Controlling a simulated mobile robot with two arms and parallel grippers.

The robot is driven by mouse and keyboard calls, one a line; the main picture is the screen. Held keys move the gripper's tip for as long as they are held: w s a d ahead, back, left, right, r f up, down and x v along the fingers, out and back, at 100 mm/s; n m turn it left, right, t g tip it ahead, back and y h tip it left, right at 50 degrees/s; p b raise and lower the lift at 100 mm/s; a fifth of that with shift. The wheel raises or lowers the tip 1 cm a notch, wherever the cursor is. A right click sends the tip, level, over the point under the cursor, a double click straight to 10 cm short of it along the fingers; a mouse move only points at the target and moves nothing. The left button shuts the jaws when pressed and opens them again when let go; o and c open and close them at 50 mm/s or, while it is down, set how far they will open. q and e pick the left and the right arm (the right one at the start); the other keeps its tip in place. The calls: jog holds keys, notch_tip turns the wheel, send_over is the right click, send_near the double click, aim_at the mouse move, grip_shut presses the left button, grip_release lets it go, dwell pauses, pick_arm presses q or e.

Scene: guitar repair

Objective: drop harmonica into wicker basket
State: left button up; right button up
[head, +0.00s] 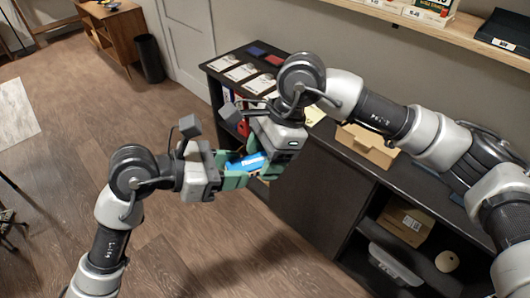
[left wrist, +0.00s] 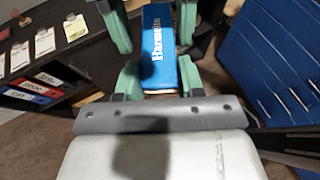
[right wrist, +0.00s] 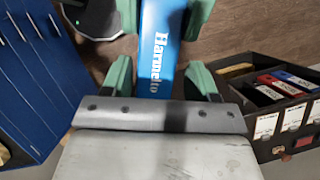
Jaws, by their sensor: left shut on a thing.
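The harmonica (head: 246,162) is a blue bar with white lettering, held up in the air between my two grippers in the head view. My left gripper (head: 232,168) is shut on it. The harmonica also shows between the left fingers in the left wrist view (left wrist: 159,50). My right gripper (head: 262,160) is at the harmonica's other end, with its fingers on either side and slim gaps beside it. The bar also shows in the right wrist view (right wrist: 160,60). I see no wicker basket in any view.
A dark cabinet (head: 310,200) with papers and a cardboard box (head: 367,146) on top stands beside my right arm. Its lower shelf holds a clear bin (head: 395,268). A wooden sideboard (head: 118,32) and black waste bin (head: 149,58) stand farther back. The wooden floor at left is mostly clear.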

jog(key=c, duration=0.7)
pick_arm(q)
jog(key=o, duration=1)
pick_arm(e)
jog(key=shift+c, duration=0.6)
pick_arm(q)
jog(key=shift+o, duration=0.2)
